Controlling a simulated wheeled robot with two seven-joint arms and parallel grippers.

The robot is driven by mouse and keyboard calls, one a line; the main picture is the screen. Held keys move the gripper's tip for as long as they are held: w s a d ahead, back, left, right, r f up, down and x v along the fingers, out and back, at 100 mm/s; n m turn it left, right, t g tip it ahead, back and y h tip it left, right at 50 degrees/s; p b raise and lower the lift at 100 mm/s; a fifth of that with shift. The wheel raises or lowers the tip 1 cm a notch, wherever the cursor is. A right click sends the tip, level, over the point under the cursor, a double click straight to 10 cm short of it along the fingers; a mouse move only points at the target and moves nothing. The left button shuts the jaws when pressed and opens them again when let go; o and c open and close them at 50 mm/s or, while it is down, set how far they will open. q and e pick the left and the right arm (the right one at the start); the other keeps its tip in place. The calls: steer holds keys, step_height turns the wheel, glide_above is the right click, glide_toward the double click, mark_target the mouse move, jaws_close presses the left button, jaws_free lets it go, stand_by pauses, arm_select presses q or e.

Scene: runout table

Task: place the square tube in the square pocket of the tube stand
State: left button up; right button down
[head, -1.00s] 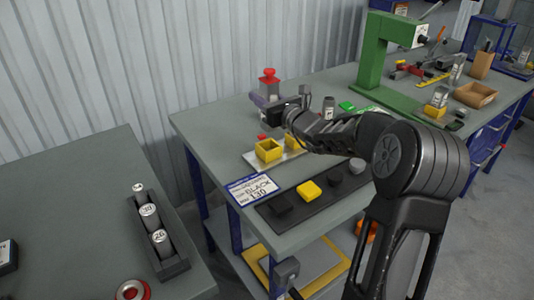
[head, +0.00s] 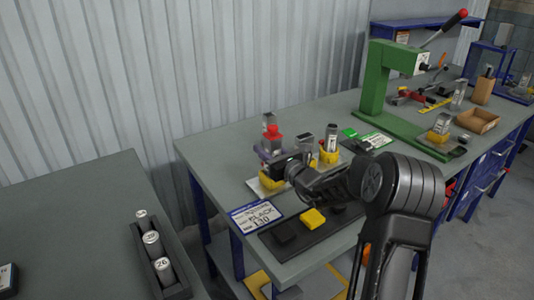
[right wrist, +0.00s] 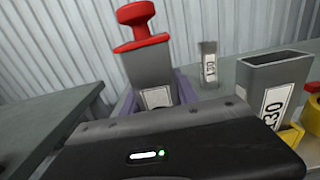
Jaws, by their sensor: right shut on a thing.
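My right gripper (head: 272,156) is shut on a grey square tube with a red knob-shaped top (head: 274,133). In the right wrist view the tube (right wrist: 150,72) stands roughly upright between the lavender fingers (right wrist: 185,88), with a pale label low on its face. The tube stand is a pale plate (head: 256,187) with yellow pockets. The held tube is low at the near-left yellow pocket (head: 270,182). Its lower end is hidden, so I cannot tell whether it is inside or just above. My left gripper is out of view.
A wide grey tube (right wrist: 272,92) stands close on the right in the wrist view, by a yellow holder (right wrist: 292,135). A smaller tube (right wrist: 209,64) is behind. A sign (head: 257,215) and a dark mat (head: 290,240) lie in front. The green press (head: 380,85) stands at the back.

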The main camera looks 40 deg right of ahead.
steer(key=shift+f, duration=0.85)
steer(key=c, duration=1.4)
jaws_free()
steer(key=shift+f, duration=0.15)
steer(key=o, duration=0.5)
steer(key=shift+r, duration=0.2)
steer(key=shift+s, duration=0.2)
steer(key=s+b, duration=0.1)
steer(key=s, duration=1)
steer(key=shift+s+a+b, duration=0.1)
steer(key=shift+s+b, duration=0.2)
steer(key=shift+b, duration=0.1)
